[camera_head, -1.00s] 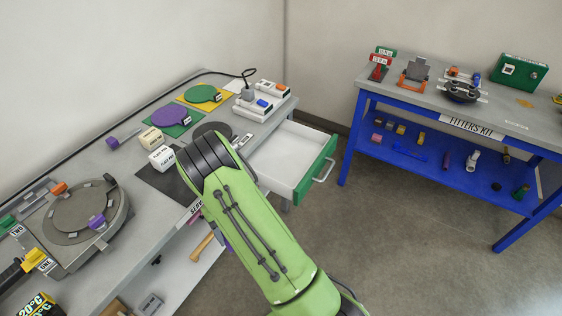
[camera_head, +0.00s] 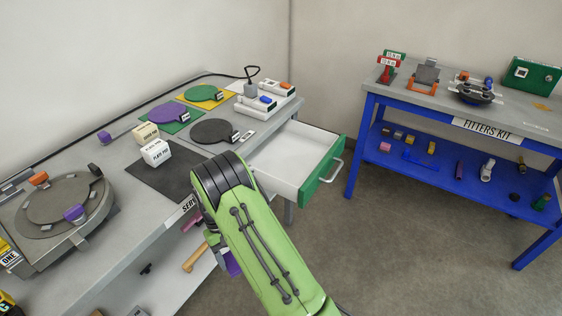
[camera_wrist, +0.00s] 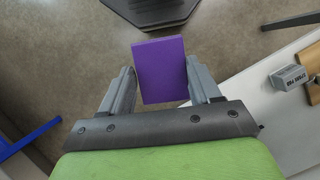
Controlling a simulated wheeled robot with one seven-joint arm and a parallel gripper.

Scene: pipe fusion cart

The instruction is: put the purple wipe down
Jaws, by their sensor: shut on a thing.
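The purple wipe (camera_wrist: 160,70) is a flat purple block between the two grey fingers of my gripper (camera_wrist: 160,84) in the wrist view. My gripper is shut on it and holds it over the floor, beside the bench. In the head view, part of the purple wipe (camera_head: 232,263) shows low beside my green arm, near the front of the bench's lower shelf. My arm hides most of the gripper there.
The grey bench (camera_head: 128,209) carries white boxes, coloured discs and a round fixture (camera_head: 62,204). Its white drawer (camera_head: 290,162) with a green front stands open. A blue fitters' table (camera_head: 455,174) is at right, with clear floor between.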

